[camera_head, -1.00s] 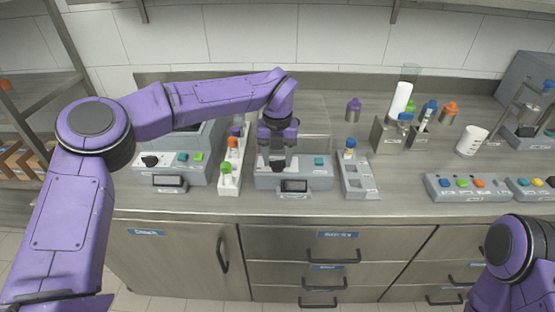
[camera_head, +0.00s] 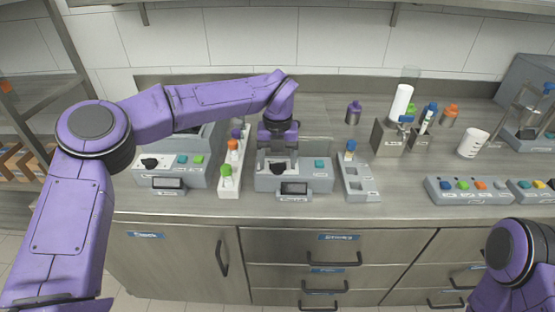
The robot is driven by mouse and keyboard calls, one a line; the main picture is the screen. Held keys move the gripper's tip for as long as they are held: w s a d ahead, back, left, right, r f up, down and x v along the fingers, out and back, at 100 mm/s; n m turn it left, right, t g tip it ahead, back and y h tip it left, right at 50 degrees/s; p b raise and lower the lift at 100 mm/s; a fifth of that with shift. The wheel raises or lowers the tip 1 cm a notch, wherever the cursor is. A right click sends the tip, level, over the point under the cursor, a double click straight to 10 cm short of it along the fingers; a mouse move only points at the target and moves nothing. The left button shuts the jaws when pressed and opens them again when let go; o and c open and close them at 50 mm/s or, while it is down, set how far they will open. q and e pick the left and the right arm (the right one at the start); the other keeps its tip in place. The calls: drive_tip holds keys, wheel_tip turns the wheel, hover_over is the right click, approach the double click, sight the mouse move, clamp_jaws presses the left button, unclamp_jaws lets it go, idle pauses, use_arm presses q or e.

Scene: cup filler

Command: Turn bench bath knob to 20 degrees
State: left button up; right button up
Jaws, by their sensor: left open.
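A grey bench unit (camera_head: 308,181) stands at the middle of the counter. It has a black knob (camera_head: 278,169), a teal button (camera_head: 320,163) and a small dark display (camera_head: 294,188) whose reading is too small to make out. My left gripper (camera_head: 278,155) points down just behind and above this knob, open, with nothing seen between its fingers. The knob shows below the fingertips; whether they touch it I cannot tell. A similar unit (camera_head: 195,179) with a black knob (camera_head: 150,164) stands to the left. I cannot read which unit is the bath. My right gripper is out of view.
A white rack (camera_head: 229,188) with capped tubes stands close left of the middle unit. A grey tray (camera_head: 358,185) stands close to its right. A button panel (camera_head: 468,190) and a white beaker (camera_head: 473,142) are farther right. Purple and orange bottles stand behind.

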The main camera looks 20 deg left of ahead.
sight(278, 163)
use_arm(q)
wheel_tip(278, 163, up, 10)
drive_tip(key=shift+r, duration=0.25)
idle(0.3)
